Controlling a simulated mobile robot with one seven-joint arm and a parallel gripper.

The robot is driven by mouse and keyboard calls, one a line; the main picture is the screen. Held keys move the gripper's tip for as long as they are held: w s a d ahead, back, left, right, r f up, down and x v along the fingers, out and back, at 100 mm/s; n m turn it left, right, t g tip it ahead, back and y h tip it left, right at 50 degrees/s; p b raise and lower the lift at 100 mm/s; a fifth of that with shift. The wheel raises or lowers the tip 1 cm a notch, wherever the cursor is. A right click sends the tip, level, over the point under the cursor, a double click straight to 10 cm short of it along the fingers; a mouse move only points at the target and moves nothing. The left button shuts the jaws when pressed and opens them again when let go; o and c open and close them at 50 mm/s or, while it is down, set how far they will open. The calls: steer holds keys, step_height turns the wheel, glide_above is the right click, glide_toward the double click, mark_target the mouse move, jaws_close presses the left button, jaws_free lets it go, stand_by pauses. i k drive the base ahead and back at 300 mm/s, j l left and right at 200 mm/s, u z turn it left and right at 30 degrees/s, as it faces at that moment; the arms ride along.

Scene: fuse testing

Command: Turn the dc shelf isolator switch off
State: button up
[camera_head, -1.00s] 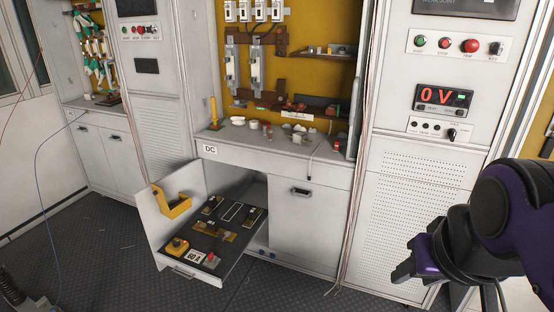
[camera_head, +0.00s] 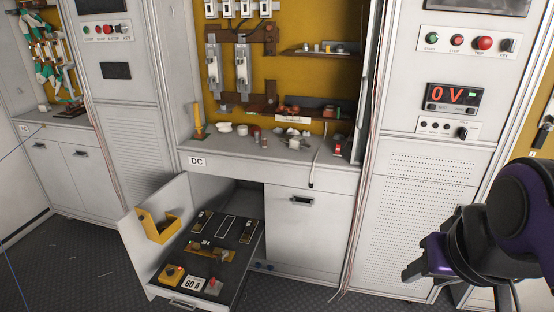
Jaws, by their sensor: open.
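The DC shelf (camera_head: 232,277) is a dark pull-out drawer panel, slid out below the counter with the DC label (camera_head: 197,162). At its front left sits a yellow box with a dark knob (camera_head: 172,272). To the right, past the "60 A" plate (camera_head: 193,283), is a red-topped control (camera_head: 213,285). I cannot tell which of these is the isolator switch, or its position. My gripper (camera_head: 420,268) is at the right, black and purple, open and seemingly empty. It is well to the right of the shelf and touches nothing visible.
A yellow holder (camera_head: 157,226) hangs on the drawer's left side wall. The counter (camera_head: 235,147) holds small parts. The right cabinet has a red "0 V" display (camera_head: 454,96) and buttons. A closed cabinet door (camera_head: 300,232) stands right of the drawer. Dark floor lies in front.

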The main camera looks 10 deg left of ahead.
mark_target(170, 271)
steer(key=i+j+z, duration=0.1)
steer(key=j, duration=0.75)
steer(key=i+j+z, duration=0.1)
steer(key=j, duration=0.75)
